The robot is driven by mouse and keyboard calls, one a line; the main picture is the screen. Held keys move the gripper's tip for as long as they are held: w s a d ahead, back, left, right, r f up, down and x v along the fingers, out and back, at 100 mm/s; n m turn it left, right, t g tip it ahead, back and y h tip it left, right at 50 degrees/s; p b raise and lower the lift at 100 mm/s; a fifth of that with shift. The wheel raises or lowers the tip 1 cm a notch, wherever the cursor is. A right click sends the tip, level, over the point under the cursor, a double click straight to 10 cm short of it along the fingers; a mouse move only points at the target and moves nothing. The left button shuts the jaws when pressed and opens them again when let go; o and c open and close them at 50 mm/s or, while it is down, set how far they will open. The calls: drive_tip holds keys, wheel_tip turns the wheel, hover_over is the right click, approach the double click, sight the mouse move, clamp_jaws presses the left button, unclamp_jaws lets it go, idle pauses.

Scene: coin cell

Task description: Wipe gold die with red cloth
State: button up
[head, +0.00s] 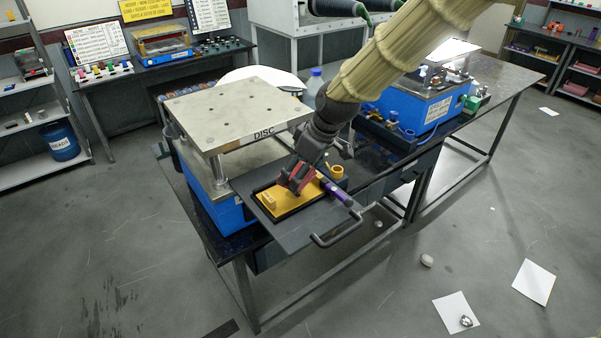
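The gold die (290,204) is a flat yellow block on a dark pull-out tray (295,236) in front of the press marked DISC. My gripper (298,178) points down over the back right part of the die. The red cloth (305,173) is bunched between its fingers, and the gripper looks shut on it. The cloth sits at or just above the die's top face; I cannot tell whether they touch. The gripper and cloth hide part of the die.
A purple-handled tool (338,194) and a small yellow cup (337,171) are right of the die. The press's metal top plate (238,108) stands close behind left. The tray handle (338,230) sticks out in front. Paper sheets (455,312) lie on the floor.

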drive_tip(key=shift+r, duration=0.1)
drive_tip(key=shift+r+p, duration=1.1)
drive_tip(key=shift+r, duration=0.4)
